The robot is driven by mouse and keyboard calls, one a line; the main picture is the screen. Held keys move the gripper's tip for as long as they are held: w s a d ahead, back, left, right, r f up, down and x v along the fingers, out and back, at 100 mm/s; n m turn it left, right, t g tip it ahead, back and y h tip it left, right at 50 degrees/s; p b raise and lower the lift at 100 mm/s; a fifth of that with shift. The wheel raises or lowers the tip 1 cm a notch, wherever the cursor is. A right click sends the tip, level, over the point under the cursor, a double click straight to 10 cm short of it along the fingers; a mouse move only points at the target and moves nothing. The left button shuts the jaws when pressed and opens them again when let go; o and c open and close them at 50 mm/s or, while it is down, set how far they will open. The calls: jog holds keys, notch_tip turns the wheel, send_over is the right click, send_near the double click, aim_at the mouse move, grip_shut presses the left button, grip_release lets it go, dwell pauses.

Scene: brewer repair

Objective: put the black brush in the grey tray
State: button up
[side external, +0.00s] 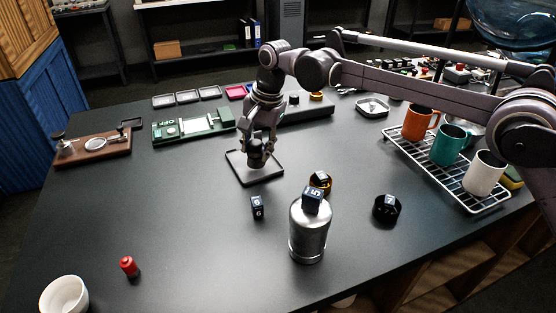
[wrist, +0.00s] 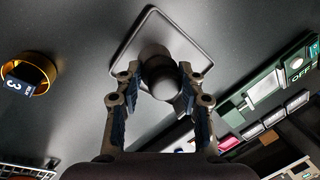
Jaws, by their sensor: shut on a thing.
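My gripper (side external: 262,136) points down over the grey tray (side external: 237,174), a shallow square tray with a thin raised rim near the middle of the table. It is shut on the black brush (side external: 256,157), a short dark round piece held between the fingertips. The wrist view shows the brush (wrist: 160,78) between both fingers, with the tray rim (wrist: 183,29) around and beyond it. The brush is within the tray's outline in both views. I cannot tell whether its lower end touches the tray floor.
A steel canister (side external: 308,232) stands in front, with a numbered block on top. A small black block (side external: 257,207), a gold ring (side external: 320,183) and a black cup (side external: 386,209) are nearby. A green board (side external: 190,128) lies behind left. A rack with mugs (side external: 447,145) stands right.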

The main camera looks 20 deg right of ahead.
jog(key=shift+x, duration=0.9)
jog(key=shift+s+d+f, duration=0.1)
jog(key=shift+s+d, duration=0.05)
jog(key=o, duration=1.2)
